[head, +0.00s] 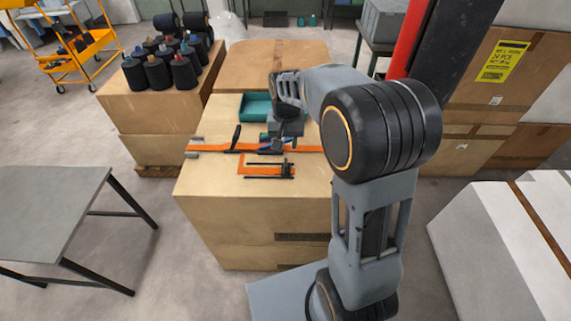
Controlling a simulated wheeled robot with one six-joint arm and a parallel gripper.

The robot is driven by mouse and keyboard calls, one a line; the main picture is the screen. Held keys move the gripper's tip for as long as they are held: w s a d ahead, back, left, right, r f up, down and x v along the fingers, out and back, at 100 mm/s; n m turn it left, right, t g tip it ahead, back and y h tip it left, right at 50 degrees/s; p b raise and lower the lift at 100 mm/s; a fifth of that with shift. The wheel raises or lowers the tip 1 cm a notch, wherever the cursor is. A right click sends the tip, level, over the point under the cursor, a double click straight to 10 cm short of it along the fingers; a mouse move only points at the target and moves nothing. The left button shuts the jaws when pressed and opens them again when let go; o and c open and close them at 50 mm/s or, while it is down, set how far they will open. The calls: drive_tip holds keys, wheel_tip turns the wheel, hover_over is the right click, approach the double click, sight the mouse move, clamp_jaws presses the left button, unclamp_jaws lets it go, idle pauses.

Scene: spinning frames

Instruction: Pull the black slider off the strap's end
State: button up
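An orange strap (212,148) lies left to right across the top of a cardboard box. A black piece (236,138) sits across it left of centre; it looks like the slider, but the view is too small to be sure. A grey piece (192,155) is at the strap's left end. A second orange piece (246,167) with black bars (284,171) lies in front of the strap. My gripper (277,143) points down over the strap, right of the black piece. Its fingertips are small and partly hidden, so I cannot tell whether they hold anything.
A teal tray (256,106) stands behind the strap on the same box (222,225). Dark thread cones (158,73) stand on boxes at the back left. A grey table (45,210) is at the left. More cartons (500,95) stand at the right.

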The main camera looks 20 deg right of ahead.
sight(286, 162)
wheel_tip(286, 162, down, 10)
drive_tip(key=shift+r, duration=0.15)
idle(0.3)
drive_tip(key=shift+c, duration=0.5)
clamp_jaws()
